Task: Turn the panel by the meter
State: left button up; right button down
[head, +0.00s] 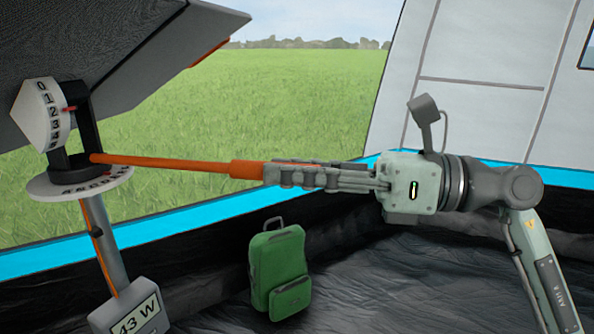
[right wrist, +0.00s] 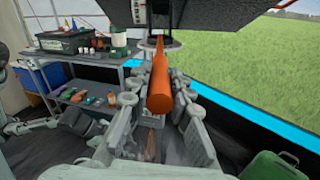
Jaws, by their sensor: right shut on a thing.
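The dark panel (head: 130,50) hangs tilted at the upper left of the head view, on a post with a numbered white dial (head: 40,112) and a round numbered disc (head: 80,182) below it. The meter (head: 130,312) at the foot of the post reads 43 W. An orange handle (head: 170,163) sticks out from the mount to the right. My right gripper (head: 275,174) is shut on the handle's outer end. In the right wrist view the orange handle (right wrist: 160,85) lies between the fingers and runs toward the mount.
A green backpack (head: 278,270) stands on the dark tent floor below my right arm. The right wrist view shows a shelf (right wrist: 90,100) with several small items, a dark crate (right wrist: 65,40) and a blue box (right wrist: 60,75) at left. Grass lies beyond the tent opening.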

jog(key=shift+s+f, duration=0.1)
jog(key=shift+s, duration=0.1)
dwell(0.4)
jog(key=c, duration=1.4)
grip_release()
jog(key=shift+o, duration=0.2)
jog(key=s+d, duration=0.2)
jog(key=d, duration=0.9)
jog(key=shift+d, duration=0.4)
